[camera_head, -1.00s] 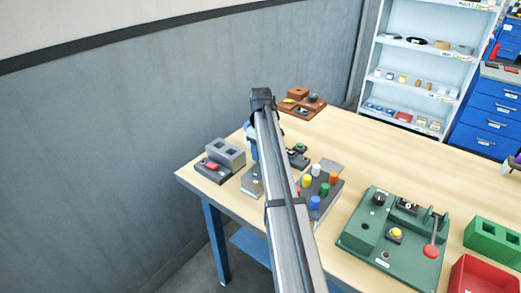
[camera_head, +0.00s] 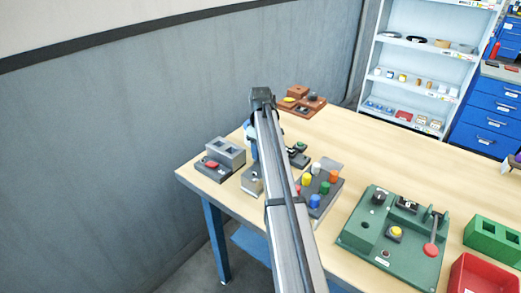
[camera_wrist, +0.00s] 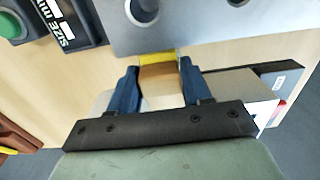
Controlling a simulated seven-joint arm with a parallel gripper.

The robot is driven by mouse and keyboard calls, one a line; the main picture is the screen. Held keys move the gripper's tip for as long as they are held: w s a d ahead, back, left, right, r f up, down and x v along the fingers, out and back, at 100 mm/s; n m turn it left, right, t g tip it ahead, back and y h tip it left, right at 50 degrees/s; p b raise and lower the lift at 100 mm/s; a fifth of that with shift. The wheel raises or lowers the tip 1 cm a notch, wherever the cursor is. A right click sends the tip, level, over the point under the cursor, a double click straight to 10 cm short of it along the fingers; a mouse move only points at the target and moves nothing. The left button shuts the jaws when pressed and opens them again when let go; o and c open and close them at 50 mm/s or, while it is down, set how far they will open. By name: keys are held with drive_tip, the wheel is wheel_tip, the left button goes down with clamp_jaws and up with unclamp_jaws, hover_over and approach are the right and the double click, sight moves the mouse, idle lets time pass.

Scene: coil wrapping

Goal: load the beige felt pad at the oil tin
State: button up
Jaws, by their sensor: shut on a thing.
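My gripper (camera_wrist: 158,78) is in the wrist view, its two blue fingers apart on either side of a tan-beige piece, which looks like the beige felt pad (camera_wrist: 160,73). The fingers are shut on it. A yellow strip (camera_wrist: 157,57) shows just beyond the pad, at the near edge of a grey metal block (camera_wrist: 190,28) with round holes. I cannot tell whether the pad touches the yellow strip or the block. I cannot pick out the oil tin for sure.
A green fixture with a red-knobbed lever (camera_head: 395,238) and a red bin (camera_head: 482,278) are further right.

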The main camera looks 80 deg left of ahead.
drive_tip(key=shift+r, duration=3.45)
